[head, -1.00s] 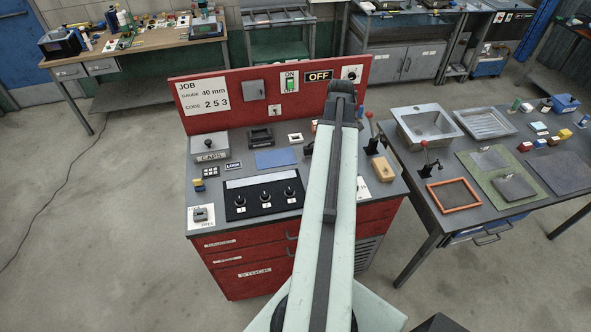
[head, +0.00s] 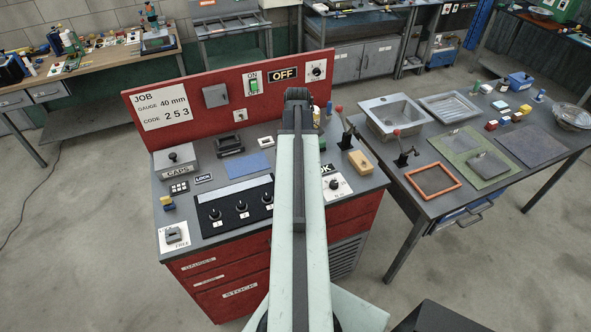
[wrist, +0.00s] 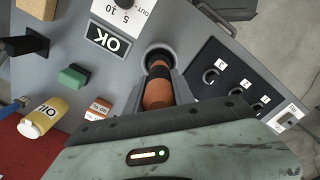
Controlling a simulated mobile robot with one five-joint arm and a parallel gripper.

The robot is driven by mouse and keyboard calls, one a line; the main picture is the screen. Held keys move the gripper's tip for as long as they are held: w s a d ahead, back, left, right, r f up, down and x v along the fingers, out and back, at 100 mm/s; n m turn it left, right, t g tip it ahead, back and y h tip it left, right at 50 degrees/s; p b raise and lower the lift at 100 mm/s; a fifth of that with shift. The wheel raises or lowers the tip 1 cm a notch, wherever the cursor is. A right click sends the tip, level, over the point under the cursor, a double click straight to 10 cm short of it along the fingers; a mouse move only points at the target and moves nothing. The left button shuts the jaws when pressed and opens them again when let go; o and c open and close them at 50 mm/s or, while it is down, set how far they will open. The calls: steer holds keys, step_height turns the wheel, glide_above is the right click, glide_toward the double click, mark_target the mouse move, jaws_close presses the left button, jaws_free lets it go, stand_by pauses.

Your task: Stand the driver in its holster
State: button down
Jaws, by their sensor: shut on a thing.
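In the wrist view the driver (wrist: 157,92) is an orange handle with black bands. My gripper (wrist: 160,90) is shut on it, one finger on each side. The black end of the handle lies at a round, pale-rimmed holder (wrist: 158,52) in the grey bench top, which looks like the holster. I cannot tell whether the driver is inside it or only above it. The driver's lower part is hidden. In the head view my arm hides the gripper, the driver and the holder.
Near the holder are an OK plate (wrist: 108,39), a black knob panel (wrist: 238,82), a green block (wrist: 73,77) and a yellow oil can (wrist: 43,117). The red bench panel (head: 225,98) rises at the back. A side table with a sink (head: 395,117) stands right.

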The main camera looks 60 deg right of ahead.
step_height(320, 180, down, 3)
steer(key=shift+f+b, duration=0.2)
steer(key=shift+b, duration=1)
steer(key=shift+r, duration=0.2)
steer(key=shift+f, duration=0.2)
steer(key=c, duration=1.1)
jaws_free()
steer(key=shift+o, duration=0.2)
step_height(320, 180, up, 13)
steer(key=p, duration=1.2)
steer(key=shift+f+p, duration=0.15)
steer(key=shift+p, duration=0.2)
steer(key=shift+f, duration=0.1)
steer(key=shift+w, duration=0.1)
